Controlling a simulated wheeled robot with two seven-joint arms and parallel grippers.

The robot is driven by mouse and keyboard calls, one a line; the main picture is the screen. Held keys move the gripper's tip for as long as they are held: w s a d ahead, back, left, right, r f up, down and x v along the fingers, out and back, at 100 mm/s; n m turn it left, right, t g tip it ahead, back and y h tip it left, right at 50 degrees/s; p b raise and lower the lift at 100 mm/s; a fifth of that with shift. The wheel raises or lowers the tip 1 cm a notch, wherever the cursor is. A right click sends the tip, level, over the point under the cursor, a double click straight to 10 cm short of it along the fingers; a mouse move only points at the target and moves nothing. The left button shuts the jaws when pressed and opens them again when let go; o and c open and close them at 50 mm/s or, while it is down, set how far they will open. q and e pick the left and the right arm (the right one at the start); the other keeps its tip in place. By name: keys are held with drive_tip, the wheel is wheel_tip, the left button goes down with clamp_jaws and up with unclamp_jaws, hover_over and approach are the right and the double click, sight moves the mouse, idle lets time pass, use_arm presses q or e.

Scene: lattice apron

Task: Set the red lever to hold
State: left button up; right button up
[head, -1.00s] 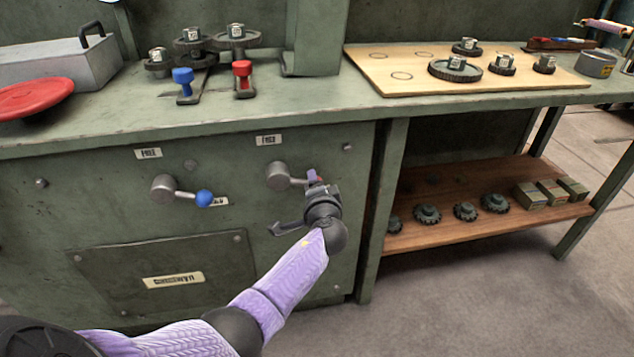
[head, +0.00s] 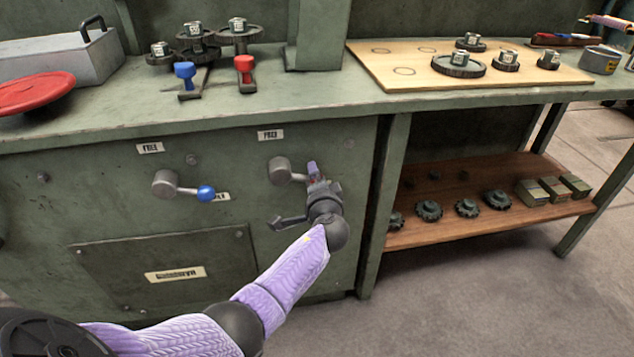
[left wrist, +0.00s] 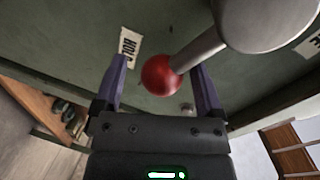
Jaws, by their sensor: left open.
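The red lever has a grey hub (head: 281,170) on the cabinet front, below a FREE label (head: 270,135). Its arm points right and slightly down, and my left gripper (head: 314,174) hides its knob in the head view. In the left wrist view the lever's red ball knob (left wrist: 160,75) lies between the two spread fingers of my left gripper (left wrist: 160,82), with a gap to the left finger. The shaft passes close to the right finger. A HOLD label (left wrist: 130,46) shows to the left of the knob. My right gripper is not in view.
A blue-knobbed lever (head: 206,193) sits to the left on the same panel. The bench top (head: 320,105) overhangs above, with red (head: 244,68) and blue (head: 186,74) upright handles on it. A lower shelf (head: 450,222) with gears is at right. Floor in front is clear.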

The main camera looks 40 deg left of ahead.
use_arm(q)
drive_tip(key=p+v, duration=0.5)
drive_tip(key=v, duration=0.5)
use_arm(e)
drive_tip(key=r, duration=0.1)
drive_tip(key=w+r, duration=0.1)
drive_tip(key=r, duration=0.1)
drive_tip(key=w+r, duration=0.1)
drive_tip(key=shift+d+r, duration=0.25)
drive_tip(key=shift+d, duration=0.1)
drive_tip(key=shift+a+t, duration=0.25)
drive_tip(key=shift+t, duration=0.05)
